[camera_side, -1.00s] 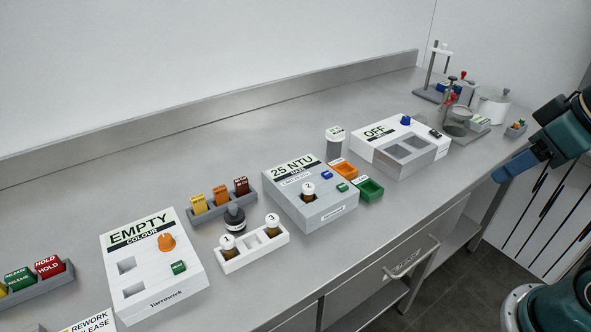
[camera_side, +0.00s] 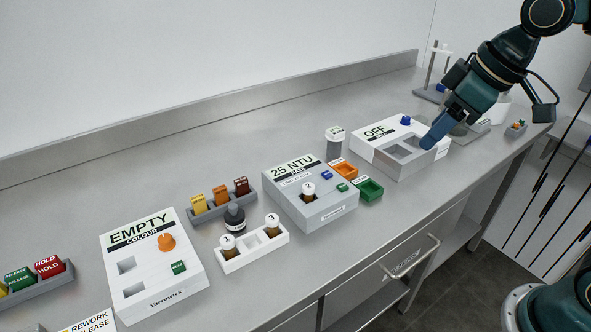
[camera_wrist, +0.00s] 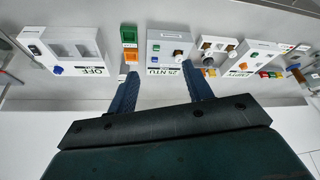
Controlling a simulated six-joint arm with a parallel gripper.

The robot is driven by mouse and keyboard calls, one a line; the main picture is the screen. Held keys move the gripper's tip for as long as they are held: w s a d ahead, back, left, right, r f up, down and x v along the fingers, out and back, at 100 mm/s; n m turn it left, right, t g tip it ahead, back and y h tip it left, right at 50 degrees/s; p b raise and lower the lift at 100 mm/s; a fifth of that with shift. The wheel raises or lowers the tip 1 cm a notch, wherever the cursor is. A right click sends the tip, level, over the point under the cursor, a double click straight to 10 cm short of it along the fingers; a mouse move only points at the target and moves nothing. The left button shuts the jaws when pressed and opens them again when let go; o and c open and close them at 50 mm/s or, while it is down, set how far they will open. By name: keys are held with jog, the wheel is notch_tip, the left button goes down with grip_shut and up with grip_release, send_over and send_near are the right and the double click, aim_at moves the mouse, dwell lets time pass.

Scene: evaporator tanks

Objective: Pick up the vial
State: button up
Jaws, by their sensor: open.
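Three amber vials with white numbered caps are in view. One vial (camera_side: 309,190) stands in the well of the grey "25 NTU" meter (camera_side: 335,213). It also shows in the wrist view (camera_wrist: 178,54). The other two, a left vial (camera_side: 228,246) and a right vial (camera_side: 272,224), stand in the white rack (camera_side: 240,263), with an empty slot between them. My gripper (camera_side: 428,145) is over the "OFF" unit in the side view, right of and apart from all the vials. In the wrist view my gripper (camera_wrist: 161,82) is open with nothing between its fingers.
The "OFF" unit (camera_side: 365,152), orange tray (camera_side: 343,169), green tray (camera_side: 370,189) and grey-white jar (camera_side: 335,141) stand near the meter. A black bottle (camera_side: 235,219) is behind the rack. The "EMPTY" colour unit (camera_side: 185,280) is left.

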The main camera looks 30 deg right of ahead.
jog(key=w+a+f+n+y, duration=0.1)
jog(key=w+a+f+n, duration=0.1)
jog(key=w, duration=0.5)
jog(key=w+a+f+n+g+y, duration=0.1)
jog(key=w+a+f, duration=0.3)
jog(key=w, duration=0.4)
jog(key=shift+a+f+n, duration=0.25)
jog(key=shift+f+n, duration=0.4)
jog(key=shift+n, duration=0.25)
jog(key=shift+w+f+g, duration=0.1)
jog(key=shift+g, duration=0.2)
send_over(309, 186)
jog(key=s+d, duration=0.2)
jog(key=shift+a+f, duration=0.15)
jog(key=shift+f, duration=3.7)
jog(key=shift+x, duration=2.6)
jog(key=shift+w, duration=0.1)
